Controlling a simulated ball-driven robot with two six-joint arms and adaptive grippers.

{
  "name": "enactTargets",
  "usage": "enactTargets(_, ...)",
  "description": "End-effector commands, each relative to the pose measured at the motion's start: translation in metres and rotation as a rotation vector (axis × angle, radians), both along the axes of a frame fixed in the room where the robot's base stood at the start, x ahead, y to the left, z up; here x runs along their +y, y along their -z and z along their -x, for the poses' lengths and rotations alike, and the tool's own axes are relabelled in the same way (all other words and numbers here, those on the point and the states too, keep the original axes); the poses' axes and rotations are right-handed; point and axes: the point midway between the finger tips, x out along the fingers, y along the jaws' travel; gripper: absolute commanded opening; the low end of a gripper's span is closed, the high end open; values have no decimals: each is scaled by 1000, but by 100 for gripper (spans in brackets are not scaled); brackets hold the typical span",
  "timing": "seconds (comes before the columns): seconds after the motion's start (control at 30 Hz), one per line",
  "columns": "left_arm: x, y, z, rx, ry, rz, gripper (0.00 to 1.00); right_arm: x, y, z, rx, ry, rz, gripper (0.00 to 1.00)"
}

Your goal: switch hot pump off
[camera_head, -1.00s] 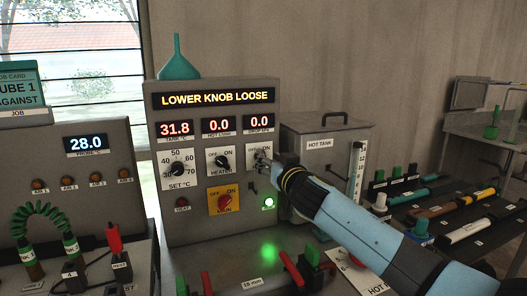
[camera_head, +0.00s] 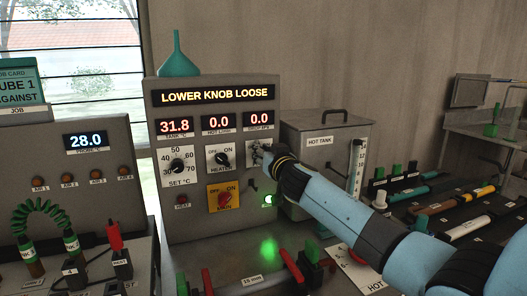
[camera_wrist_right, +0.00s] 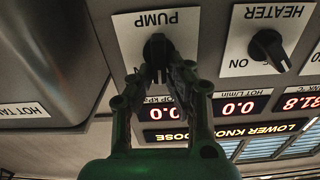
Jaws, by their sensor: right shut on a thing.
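The control cabinet (camera_head: 166,218) stands in the middle of the head view, with its lit sign reading LOWER KNOB LOOSE (camera_head: 213,97). The black pump knob (camera_wrist_right: 158,50) sits on its white PUMP plate (camera_wrist_right: 185,25), which is upside down in the wrist view. My right gripper (camera_wrist_right: 166,68) is shut on the pump knob, with its fingers at the knob's sides. In the head view the gripper (camera_head: 263,155) mostly covers the knob, so its setting cannot be read there. The green lamp (camera_head: 268,199) below is lit. My left gripper is out of view.
The heater knob (camera_head: 222,160) is close left of the pump plate, above the red main switch (camera_head: 225,200). The hot tank (camera_head: 322,137) stands right of the cabinet. Green and red valve handles (camera_head: 292,268) stand in front. A probe panel (camera_head: 70,165) is at the left.

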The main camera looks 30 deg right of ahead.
Motion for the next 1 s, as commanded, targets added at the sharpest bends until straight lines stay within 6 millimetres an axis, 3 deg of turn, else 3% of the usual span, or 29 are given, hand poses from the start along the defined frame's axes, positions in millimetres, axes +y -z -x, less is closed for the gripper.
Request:
enactTargets(0.47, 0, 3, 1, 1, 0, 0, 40, 2, 1, 0, 21, 0, 82, 0)
enactTargets(1.0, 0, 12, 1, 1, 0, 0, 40, 10, 3, -2, 124, -1, 512, 0)
